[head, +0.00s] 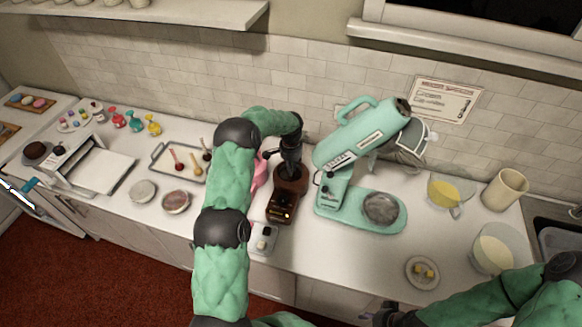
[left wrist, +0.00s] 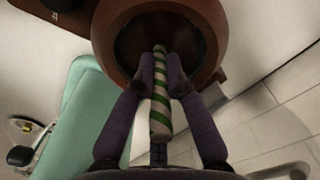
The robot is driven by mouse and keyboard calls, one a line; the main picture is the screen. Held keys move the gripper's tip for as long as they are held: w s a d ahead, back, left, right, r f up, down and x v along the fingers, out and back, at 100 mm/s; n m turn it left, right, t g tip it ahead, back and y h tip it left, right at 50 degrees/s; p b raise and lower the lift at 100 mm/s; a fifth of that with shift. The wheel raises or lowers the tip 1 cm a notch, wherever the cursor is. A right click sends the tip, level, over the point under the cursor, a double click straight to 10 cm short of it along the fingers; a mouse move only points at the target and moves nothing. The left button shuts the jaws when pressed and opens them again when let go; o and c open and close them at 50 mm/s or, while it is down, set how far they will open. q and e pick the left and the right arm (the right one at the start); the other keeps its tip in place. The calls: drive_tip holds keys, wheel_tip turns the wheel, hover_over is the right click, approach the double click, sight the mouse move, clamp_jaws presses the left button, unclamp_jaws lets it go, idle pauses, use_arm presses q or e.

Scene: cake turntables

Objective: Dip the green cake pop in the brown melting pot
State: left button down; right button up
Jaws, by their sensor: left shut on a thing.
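The brown melting pot (head: 281,206) stands on the counter in the middle of the head view, its round bowl under my left gripper (head: 290,165). In the left wrist view, the brown pot's rim (left wrist: 107,30) rings a dark inside. My left gripper is shut on the green cake pop's green-and-white striped stick (left wrist: 159,112). The stick points into the bowl's opening. The cake pop's head is hidden at the dark far end, so I cannot tell whether it touches the contents. My right gripper (head: 385,313) is at the bottom edge, partly cut off.
A mint stand mixer (head: 360,207) stands close to the right of the pot. A pink melting pot (head: 259,172) is close on the left, partly behind my arm. A tray (head: 163,168) with several cake pops lies further left. Glass bowls (head: 493,250) are at the right.

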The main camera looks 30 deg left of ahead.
use_arm(q)
drive_tip(key=shift+f+b, duration=0.35)
drive_tip(key=shift+f, duration=0.15)
drive_tip(key=shift+r, duration=0.2)
idle(0.8)
drive_tip(key=shift+r+p, duration=1.1)
drive_tip(key=shift+r, duration=1.95)
